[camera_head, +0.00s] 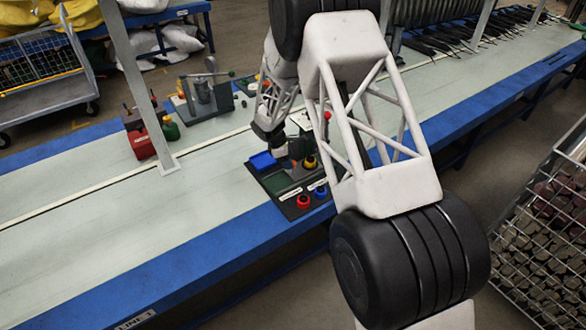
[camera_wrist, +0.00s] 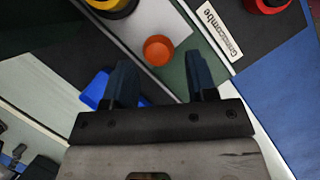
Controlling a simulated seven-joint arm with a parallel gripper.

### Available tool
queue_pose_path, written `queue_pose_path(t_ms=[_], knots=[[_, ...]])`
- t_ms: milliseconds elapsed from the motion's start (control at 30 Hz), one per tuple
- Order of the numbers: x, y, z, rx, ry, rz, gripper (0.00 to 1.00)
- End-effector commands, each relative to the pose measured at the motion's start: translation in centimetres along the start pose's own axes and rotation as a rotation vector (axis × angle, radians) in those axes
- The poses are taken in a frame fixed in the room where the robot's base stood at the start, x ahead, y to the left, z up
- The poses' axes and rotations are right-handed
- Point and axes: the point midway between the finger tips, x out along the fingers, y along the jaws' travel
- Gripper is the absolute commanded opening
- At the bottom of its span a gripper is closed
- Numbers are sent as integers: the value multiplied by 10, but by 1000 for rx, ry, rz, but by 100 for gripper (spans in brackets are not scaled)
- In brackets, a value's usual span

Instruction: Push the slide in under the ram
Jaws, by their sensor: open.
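My gripper (camera_wrist: 161,68) is open, its two dark fingers pointing down at a dark station. A round orange part (camera_wrist: 159,50) lies just beyond the fingertips, between them in the picture, on a dark green plate (camera_wrist: 176,76). I cannot tell whether the fingers touch anything. A blue piece (camera_wrist: 95,90) lies beside the left finger; it also shows in the head view (camera_head: 262,160). I cannot tell which part is the slide. No ram can be made out; my arm hides part of the station (camera_head: 268,184) in the head view.
The station has a red ring (camera_head: 303,201), a blue ring (camera_head: 320,191) and a yellow ring (camera_head: 310,162). The bench's blue front edge (camera_head: 200,255) is close. Bench left of the station is clear.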

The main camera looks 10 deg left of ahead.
Motion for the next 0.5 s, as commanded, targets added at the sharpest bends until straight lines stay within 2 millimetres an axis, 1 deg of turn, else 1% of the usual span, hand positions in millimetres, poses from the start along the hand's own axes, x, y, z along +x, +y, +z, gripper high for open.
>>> queue_pose_path(t_ms=[33,200,400,500], knots=[[7,0,0,0,0,-1,52],[28,0,0,1,-1,-2,52],[44,0,0,1,0,0,52],[49,0,0,0,0,0,52]])
